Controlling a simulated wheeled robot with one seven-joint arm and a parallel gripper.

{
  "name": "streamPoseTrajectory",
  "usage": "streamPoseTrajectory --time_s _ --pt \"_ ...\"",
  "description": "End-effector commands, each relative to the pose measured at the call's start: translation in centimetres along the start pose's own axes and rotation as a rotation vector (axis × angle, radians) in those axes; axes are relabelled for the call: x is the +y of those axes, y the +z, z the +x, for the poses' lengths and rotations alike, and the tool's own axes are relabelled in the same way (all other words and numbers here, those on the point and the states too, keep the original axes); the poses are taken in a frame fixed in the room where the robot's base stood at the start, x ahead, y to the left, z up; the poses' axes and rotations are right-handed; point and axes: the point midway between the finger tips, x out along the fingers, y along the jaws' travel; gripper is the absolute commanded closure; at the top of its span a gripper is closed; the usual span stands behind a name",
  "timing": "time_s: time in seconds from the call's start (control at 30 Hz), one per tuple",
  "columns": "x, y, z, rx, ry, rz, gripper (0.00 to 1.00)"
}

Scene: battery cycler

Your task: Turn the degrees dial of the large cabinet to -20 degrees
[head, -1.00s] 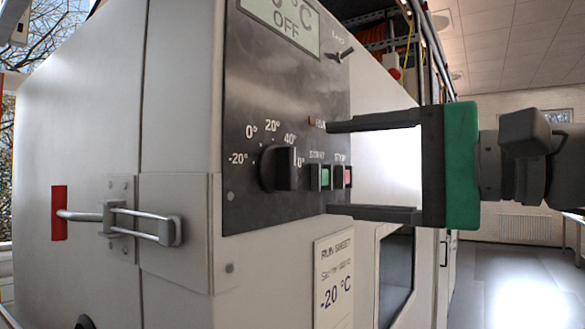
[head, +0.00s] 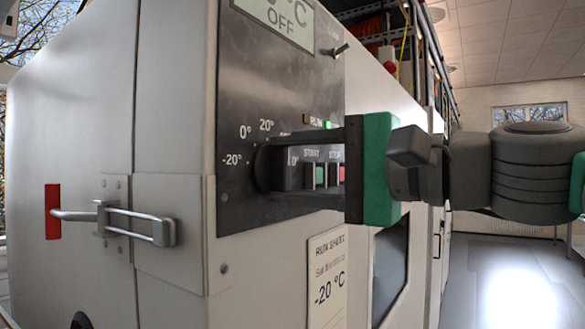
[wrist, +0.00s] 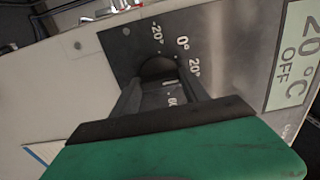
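The degrees dial (head: 286,170) is a black knob on the dark control panel (head: 240,70) of the large cabinet. The marks -20°, 0° and 20° show around it in the head view; the dial's white line shows in the wrist view (wrist: 167,82), toward the 60 mark. My gripper (head: 283,172), with black fingers and a green body, reaches in from the right. It is open, one finger above and one below the dial in the head view. The fingers also flank the dial in the wrist view (wrist: 155,90). Whether they touch it is unclear.
START (head: 320,176) and STOP (head: 336,173) buttons sit just right of the dial, between my fingers. A toggle switch (head: 335,50) and a display reading OFF (head: 275,18) are above. A run sheet (head: 328,275) shows -20 °C. A latch handle (head: 130,222) sticks out at left.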

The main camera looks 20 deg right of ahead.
Motion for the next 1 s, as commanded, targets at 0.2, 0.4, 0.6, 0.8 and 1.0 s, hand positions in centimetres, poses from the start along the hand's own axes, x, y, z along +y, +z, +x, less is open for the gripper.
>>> streamPoseTrajectory --time_s 0.2,0.4,0.6,0.8,1.0 --pt "0.00 0.00 -0.01 0.000 0.000 0.000 0.67" --pt "0.01 0.01 0.00 0.000 0.000 0.000 0.83" --pt "0.02 0.01 -0.01 0.000 0.000 -0.002 0.90" --pt "0.03 0.02 0.00 -0.001 0.001 -0.036 0.90" --pt "0.03 0.01 -0.01 -0.001 0.001 -0.132 0.90"
